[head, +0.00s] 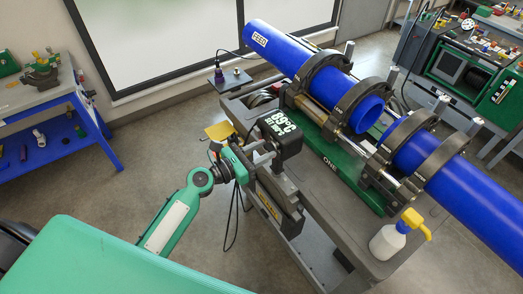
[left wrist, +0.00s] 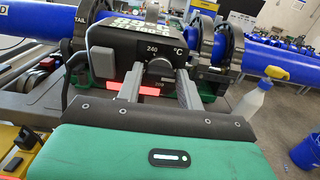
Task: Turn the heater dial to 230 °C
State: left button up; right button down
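The heater is a dark box with a display on top (head: 281,130); it stands on the cart in the head view. In the left wrist view its front panel (left wrist: 110,62) faces me, with a round dial (left wrist: 158,69) below a "240" mark and a "°C" label. My left gripper (head: 264,160) is at the heater's front. In the left wrist view its two fingers (left wrist: 160,78) point at the panel, one on each side of the dial, with a gap between them. I cannot tell whether they touch the dial. The dial's exact setting is too small to read. My right gripper is not in view.
Blue pipes (head: 285,52) sit in dark clamps (head: 322,82) on the cart behind the heater. A white bottle with a yellow pump (head: 388,241) stands on the cart's right end. A red-lit strip (left wrist: 133,89) shows on the panel. A workbench (head: 40,82) stands at left.

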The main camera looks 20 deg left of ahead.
pick_arm(q)
jog(key=c, duration=0.5)
